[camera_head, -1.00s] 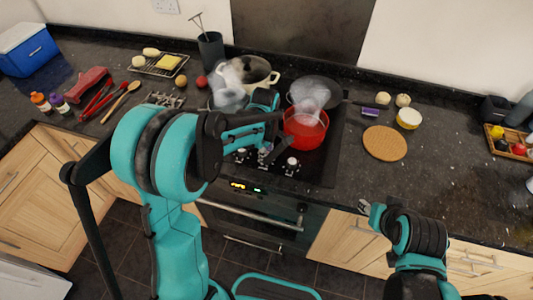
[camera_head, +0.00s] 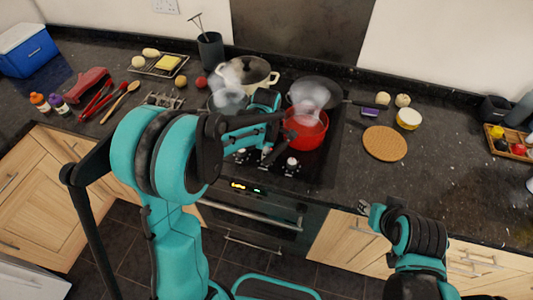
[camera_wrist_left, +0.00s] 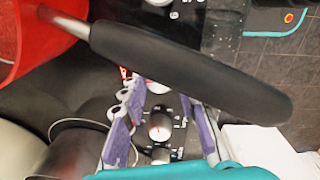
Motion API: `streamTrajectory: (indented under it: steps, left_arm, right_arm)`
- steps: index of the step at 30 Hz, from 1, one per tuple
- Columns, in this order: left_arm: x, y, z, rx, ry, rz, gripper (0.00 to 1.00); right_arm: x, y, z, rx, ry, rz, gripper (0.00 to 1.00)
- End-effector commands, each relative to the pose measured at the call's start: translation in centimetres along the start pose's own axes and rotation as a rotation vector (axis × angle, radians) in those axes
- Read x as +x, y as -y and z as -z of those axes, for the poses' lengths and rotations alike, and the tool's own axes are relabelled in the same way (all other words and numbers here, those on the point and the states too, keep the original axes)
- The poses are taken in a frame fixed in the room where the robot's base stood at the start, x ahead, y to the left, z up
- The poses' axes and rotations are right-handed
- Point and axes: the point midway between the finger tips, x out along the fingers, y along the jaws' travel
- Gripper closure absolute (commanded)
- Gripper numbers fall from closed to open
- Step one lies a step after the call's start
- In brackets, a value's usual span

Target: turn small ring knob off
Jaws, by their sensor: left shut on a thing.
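The knobs stand in a row at the front of the dark hob; the left one (camera_head: 240,155) and right one (camera_head: 291,165) show in the head view. My left gripper (camera_head: 265,152) is low among them, partly hidden by my arm. In the left wrist view its purple fingers (camera_wrist_left: 160,97) are around a knob (camera_wrist_left: 157,88), partly hidden by a black handle. Another knob (camera_wrist_left: 159,126) shows clearly below it. Which knob is the small ring's is not clear. My right gripper (camera_head: 365,207) is near the counter's front edge, away from the hob; its jaws are too small to judge.
A steaming red pot (camera_head: 318,133) stands on the hob; its black handle (camera_wrist_left: 190,72) crosses above my left fingertips. A cream pot (camera_head: 258,72) and a dark pan (camera_head: 320,84) stand behind. A round cork mat (camera_head: 385,143) lies right of the hob.

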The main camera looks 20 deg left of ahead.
Motion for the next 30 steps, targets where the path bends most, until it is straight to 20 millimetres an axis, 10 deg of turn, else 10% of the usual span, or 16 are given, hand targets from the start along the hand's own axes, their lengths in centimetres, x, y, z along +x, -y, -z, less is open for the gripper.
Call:
streamTrajectory:
  steps: [3,4,17,30]
  left_arm:
    - [0.0,0.0,0.0,-0.001,0.000,0.001,0.99]
    - [0.0,0.0,0.0,-0.001,0.000,0.001,0.63]
    - [-1.0,0.0,0.0,0.000,0.000,0.000,0.61]
    - [-9.8,0.0,0.0,0.000,0.000,0.001,0.61]
  right_arm:
    - [0.0,0.0,0.0,0.000,0.000,0.000,0.60]
    - [0.0,0.0,0.0,0.000,0.000,0.000,0.60]
    - [0.0,0.0,0.0,0.000,0.000,0.000,0.60]
    - [0.0,0.0,0.0,0.000,0.000,0.000,0.60]
